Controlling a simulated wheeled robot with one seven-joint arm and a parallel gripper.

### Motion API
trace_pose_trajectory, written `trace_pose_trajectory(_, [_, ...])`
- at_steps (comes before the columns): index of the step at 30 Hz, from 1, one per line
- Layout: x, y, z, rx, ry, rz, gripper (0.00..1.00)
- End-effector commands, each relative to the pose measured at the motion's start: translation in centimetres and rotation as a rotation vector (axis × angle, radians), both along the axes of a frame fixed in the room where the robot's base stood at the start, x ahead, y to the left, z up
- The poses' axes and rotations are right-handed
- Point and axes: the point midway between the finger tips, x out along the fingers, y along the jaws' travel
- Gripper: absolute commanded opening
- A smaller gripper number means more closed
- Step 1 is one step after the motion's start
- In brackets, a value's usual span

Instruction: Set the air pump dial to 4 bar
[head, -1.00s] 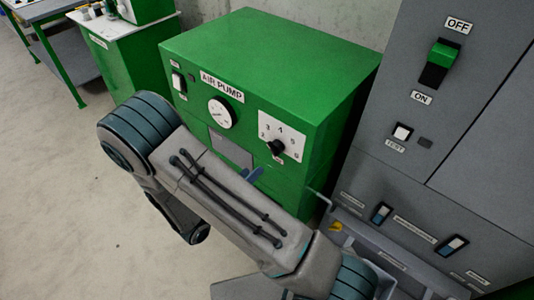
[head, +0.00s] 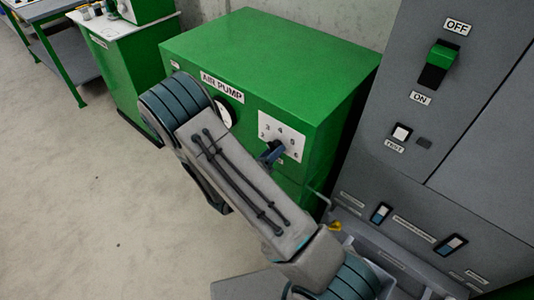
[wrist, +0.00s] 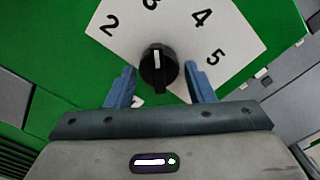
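The green air pump (head: 320,70) stands at the middle of the head view. Its white dial plate (head: 294,126) is at the right of the front face, with numbers around the dial. In the wrist view the black dial knob (wrist: 158,75) sits on the plate (wrist: 228,62), its white mark pointing up, roughly at the 3; the 4 is up and to the right. My gripper (wrist: 160,68) is open, one blue finger on each side of the knob with gaps between. In the head view my gripper (head: 271,153) is at the dial and covers most of the knob.
My arm partly hides the pump's gauge (head: 226,112). A grey cabinet (head: 445,130) with a green OFF/ON switch (head: 439,62) stands close on the right. A grey tray with a yellow item (head: 335,226) lies below it. Open floor lies to the left.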

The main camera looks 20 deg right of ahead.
Motion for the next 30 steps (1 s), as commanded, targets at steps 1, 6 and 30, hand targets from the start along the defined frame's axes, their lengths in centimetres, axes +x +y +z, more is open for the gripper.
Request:
trace_pose_trajectory(1, [-0.01,0.01,0.00,0.000,0.000,0.000,0.34])
trace_pose_trajectory(6, [-0.02,0.01,0.01,0.000,0.000,0.000,0.15])
trace_pose_trajectory(30, [0.06,0.10,-0.33,0.253,-0.349,0.000,0.15])
